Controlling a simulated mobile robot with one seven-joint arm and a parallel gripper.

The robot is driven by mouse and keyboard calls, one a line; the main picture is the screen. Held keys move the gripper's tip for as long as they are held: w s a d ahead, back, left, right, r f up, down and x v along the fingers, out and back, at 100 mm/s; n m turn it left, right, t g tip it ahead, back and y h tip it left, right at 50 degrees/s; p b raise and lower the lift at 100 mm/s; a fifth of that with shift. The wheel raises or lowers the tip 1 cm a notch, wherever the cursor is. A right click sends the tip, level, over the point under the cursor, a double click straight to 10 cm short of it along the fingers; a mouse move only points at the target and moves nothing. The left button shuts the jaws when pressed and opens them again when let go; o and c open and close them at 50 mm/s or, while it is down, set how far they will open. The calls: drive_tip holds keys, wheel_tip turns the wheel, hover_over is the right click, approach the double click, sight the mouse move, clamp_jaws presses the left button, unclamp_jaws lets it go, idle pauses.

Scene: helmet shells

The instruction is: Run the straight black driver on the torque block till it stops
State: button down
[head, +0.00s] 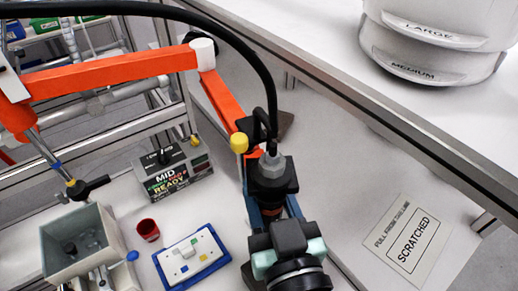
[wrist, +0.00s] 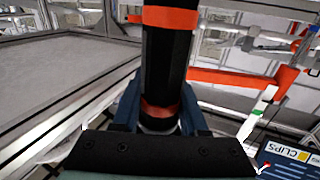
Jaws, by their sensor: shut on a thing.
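The straight black driver (head: 268,178) stands roughly upright in my gripper (head: 270,212), with a thick black cable running up from its top. In the wrist view the driver (wrist: 167,65) is a black cylinder with orange-red bands, between the blue fingers of my gripper (wrist: 160,115), which is shut on it. The driver's tip is hidden behind my wrist. A grey box (head: 168,172) reading "MID" and "READY" stands left of the driver, apart from it. I cannot tell whether this is the torque block.
An orange jointed arm (head: 110,72) reaches over the bench towards the driver. A grey bin (head: 52,250), a red cup (head: 148,230) and a blue-edged tray (head: 165,268) lie at left. A "SCRATCHED" label area (head: 410,240) is at right, below white shells (head: 430,55).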

drive_tip(key=shift+f, duration=0.3)
drive_tip(key=shift+f+b, duration=1.9)
drive_tip(key=shift+f, duration=0.15)
drive_tip(key=shift+f+b, duration=0.7)
drive_tip(key=shift+b, duration=0.15)
drive_tip(key=shift+f+b, duration=0.35)
drive_tip(key=shift+f, duration=0.15)
idle(0.6)
wheel_tip(320, 180, up, 6)
drive_tip(key=p, duration=0.5)
drive_tip(key=shift+r, duration=0.25)
